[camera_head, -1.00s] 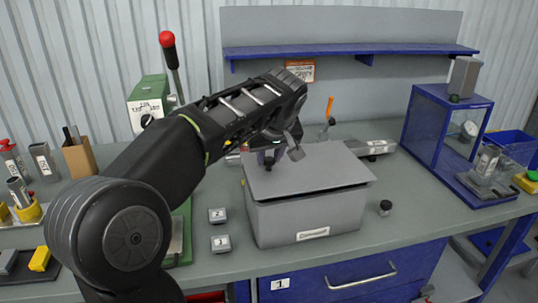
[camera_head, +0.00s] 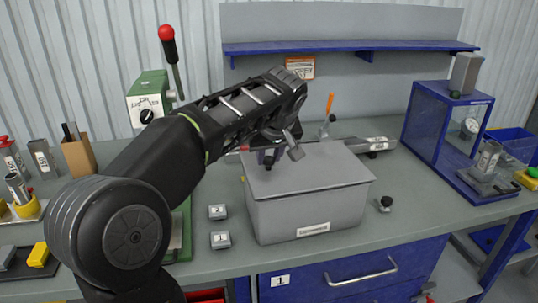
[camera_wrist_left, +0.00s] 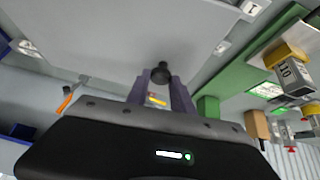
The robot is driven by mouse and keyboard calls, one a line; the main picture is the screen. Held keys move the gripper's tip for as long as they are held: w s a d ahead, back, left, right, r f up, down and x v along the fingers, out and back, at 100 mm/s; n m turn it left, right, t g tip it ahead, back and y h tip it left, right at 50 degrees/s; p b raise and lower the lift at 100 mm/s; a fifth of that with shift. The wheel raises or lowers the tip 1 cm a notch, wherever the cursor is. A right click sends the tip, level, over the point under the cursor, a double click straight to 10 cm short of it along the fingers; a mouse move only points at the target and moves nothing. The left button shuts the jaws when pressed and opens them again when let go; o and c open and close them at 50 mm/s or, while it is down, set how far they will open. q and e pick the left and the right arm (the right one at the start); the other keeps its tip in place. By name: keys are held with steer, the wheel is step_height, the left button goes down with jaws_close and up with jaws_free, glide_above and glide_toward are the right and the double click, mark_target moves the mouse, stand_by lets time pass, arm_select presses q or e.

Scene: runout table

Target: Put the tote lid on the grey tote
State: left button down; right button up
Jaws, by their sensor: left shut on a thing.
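The grey tote lid (camera_head: 325,168) lies on top of the grey tote (camera_head: 305,217), which stands on the bench with a white label on its front. The lid looks level, and its edges follow the tote's rim with no clear gap at the front. My left gripper (camera_head: 269,158) is above the lid toward its back left. In the left wrist view, its fingers (camera_wrist_left: 161,84) are shut on the black knob (camera_wrist_left: 162,70) of the lid. My right gripper is not in view.
Two small numbered blocks (camera_head: 219,226) lie left of the tote. A small black-knobbed piece (camera_head: 385,203) lies to its right. A green press (camera_head: 150,100) stands at the left, a blue frame (camera_head: 432,122) at the right. A metal bar (camera_head: 372,145) lies behind the tote.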

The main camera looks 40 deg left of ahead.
arm_select(q)
steer(key=shift+f, duration=0.2)
steer(key=c, duration=1)
jaws_free()
steer(key=shift+c, duration=0.2)
steer(key=v, duration=0.7)
steer(key=shift+d+r, duration=0.2)
steer(key=shift+r, duration=0.1)
steer(key=shift+s, duration=0.15)
